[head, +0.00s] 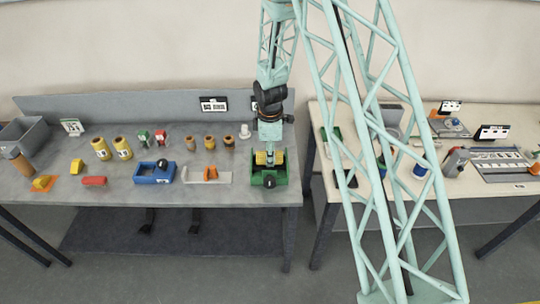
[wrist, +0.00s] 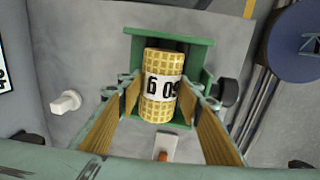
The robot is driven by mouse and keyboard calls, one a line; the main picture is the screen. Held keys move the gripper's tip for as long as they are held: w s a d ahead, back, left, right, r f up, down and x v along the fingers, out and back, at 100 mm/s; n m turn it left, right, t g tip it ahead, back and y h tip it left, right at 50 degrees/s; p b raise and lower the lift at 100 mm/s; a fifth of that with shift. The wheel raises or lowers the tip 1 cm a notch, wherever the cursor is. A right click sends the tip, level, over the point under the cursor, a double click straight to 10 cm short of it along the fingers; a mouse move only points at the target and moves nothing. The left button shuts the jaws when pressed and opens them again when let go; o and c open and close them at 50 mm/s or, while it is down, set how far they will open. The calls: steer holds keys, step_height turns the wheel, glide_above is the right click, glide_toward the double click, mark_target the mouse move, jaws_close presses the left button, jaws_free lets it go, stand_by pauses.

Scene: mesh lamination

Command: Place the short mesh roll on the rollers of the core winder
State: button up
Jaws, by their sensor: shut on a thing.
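The short mesh roll (wrist: 161,62) is a yellow grid-patterned cylinder with a white number label. My gripper (wrist: 162,95) is shut on it, a finger on each side. In the head view my gripper (head: 269,151) points down over a green winder (head: 270,182) at the right end of the grey bench, with the roll (head: 262,158) at its frame. The wrist view shows the roll between the walls of the green frame (wrist: 195,52). The rollers are hidden under the roll, and I cannot tell whether it touches them.
A blue device (head: 153,175) and a grey holder with an orange part (head: 205,177) stand left of the winder. Several yellow and orange rolls (head: 122,148) stand further left and behind. A pale table (head: 400,205) with other equipment is to the right, across a gap.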

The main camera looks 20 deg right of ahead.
steer(key=o, duration=1)
steer(key=shift+s+a+r, duration=0.1)
steer(key=shift+s+r, duration=0.2)
steer(key=shift+r, duration=1.7)
steer(key=shift+s+a+r, duration=0.1)
steer(key=shift+s+r, duration=0.15)
steer(key=shift+r, duration=1.75)
steer(key=shift+s+a+r, duration=0.1)
steer(key=shift+s+r, duration=0.2)
steer(key=shift+r, duration=1.7)
steer(key=shift+r, duration=0.1)
